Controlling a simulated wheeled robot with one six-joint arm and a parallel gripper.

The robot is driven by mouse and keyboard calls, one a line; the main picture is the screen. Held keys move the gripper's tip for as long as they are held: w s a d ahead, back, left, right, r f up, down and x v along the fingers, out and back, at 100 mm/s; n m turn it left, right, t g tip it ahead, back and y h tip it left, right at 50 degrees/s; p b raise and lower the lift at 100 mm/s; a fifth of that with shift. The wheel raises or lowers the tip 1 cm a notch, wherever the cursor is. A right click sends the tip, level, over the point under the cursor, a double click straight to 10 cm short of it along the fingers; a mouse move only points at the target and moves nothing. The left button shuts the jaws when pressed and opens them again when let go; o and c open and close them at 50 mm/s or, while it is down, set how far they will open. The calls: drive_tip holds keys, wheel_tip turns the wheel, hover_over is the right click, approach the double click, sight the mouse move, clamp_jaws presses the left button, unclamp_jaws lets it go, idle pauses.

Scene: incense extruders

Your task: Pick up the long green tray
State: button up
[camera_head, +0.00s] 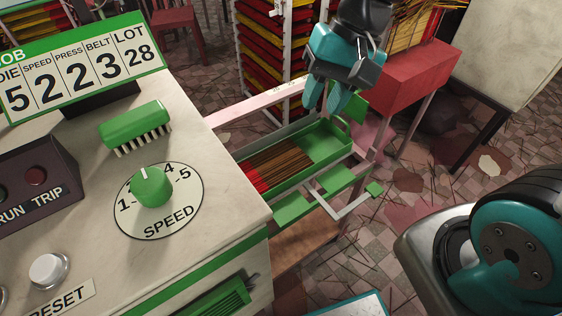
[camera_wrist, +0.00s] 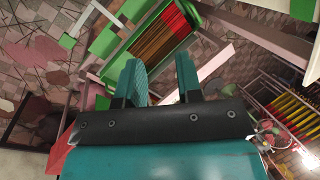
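The long green tray (camera_head: 328,143) lies on a frame beyond the console. It holds a bundle of brown incense sticks (camera_head: 280,163) with red ends towards the console, and its far end is bare. In the wrist view the tray (camera_wrist: 118,50) runs up and right from beyond the fingers, with the sticks (camera_wrist: 160,38) in it. My gripper (camera_head: 326,97) is over the far end of the tray, pointing down. Its two teal fingers (camera_wrist: 160,75) are apart, with nothing seen held between them. I cannot tell the exact gap to the tray.
The console (camera_head: 90,200) with a green brush (camera_head: 135,125) and speed dial (camera_head: 153,187) fills the left. Green pads (camera_head: 335,180) on pale bars lie beside the tray. A red box (camera_head: 410,75) stands behind, right of my gripper. A rack (camera_head: 270,50) of colored sticks stands at the back.

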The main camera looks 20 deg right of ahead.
drive_tip(key=w+d+f+m+b, duration=0.1)
drive_tip(key=w+d+f+m, duration=0.3)
drive_tip(key=w+f+m, duration=0.35)
drive_tip(key=m, duration=0.4)
approach(305, 171)
drive_tip(key=shift+m+g, duration=0.35)
drive_tip(key=shift+g, duration=0.05)
drive_tip(key=x, duration=0.2)
drive_tip(key=w+b+x, duration=0.1)
drive_tip(key=x, duration=0.1)
drive_tip(key=shift+f, duration=0.15)
drive_tip(key=shift+x, duration=3.2)
clamp_jaws()
